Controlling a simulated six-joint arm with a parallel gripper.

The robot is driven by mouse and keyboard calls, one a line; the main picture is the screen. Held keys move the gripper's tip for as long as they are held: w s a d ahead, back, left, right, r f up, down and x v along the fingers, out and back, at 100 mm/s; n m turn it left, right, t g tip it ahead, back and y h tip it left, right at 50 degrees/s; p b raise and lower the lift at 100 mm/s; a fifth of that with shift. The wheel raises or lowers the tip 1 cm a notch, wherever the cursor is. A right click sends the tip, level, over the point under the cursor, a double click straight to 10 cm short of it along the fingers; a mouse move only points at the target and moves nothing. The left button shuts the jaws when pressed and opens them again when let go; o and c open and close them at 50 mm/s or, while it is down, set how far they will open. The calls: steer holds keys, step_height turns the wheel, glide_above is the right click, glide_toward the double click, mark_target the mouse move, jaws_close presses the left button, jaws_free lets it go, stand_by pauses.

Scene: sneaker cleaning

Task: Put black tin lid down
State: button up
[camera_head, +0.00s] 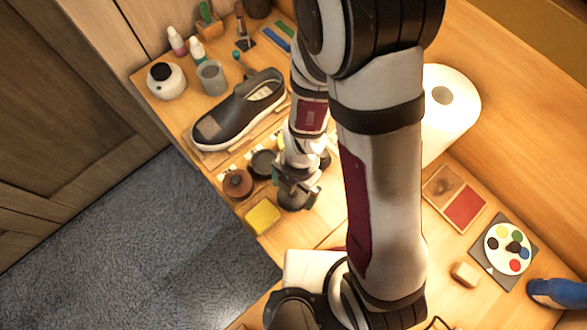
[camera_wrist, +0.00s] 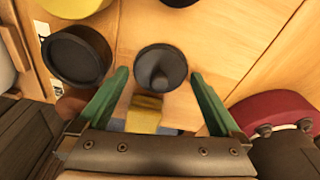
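The black tin lid (camera_wrist: 161,70) is a dark round disc with a raised knob. In the wrist view it shows between and just beyond the green fingertips of my gripper (camera_wrist: 158,78). A gap shows on each side of it, so the fingers are spread and not touching it. It appears to rest on the wooden table. In the head view my gripper (camera_head: 298,190) is low over the table, and a dark round shape, probably the lid, is partly hidden beneath it. An open-looking black tin (camera_wrist: 75,55) stands to the left; it also shows in the head view (camera_head: 262,163).
A brown tin (camera_head: 238,183) and a yellow sponge (camera_head: 262,215) sit near the table's front edge. A dark sneaker (camera_head: 238,110) lies behind. Bare table shows right of the lid in the wrist view.

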mark_target(297, 189)
step_height(297, 189, up, 11)
steer(key=w, duration=0.1)
steer(key=s+d+r+m, duration=0.2)
steer(key=r+m, duration=0.1)
steer(key=m, duration=0.8)
steer(key=s+d+r+m, duration=0.3)
steer(key=m, duration=0.9)
steer(key=s+d+r+m+t+y, duration=0.1)
steer(key=s+d+r+m, duration=0.2)
steer(key=m, duration=0.8)
steer(key=shift+r+m, duration=0.4)
steer(key=shift+r, duration=0.2)
steer(key=shift+w, duration=0.1)
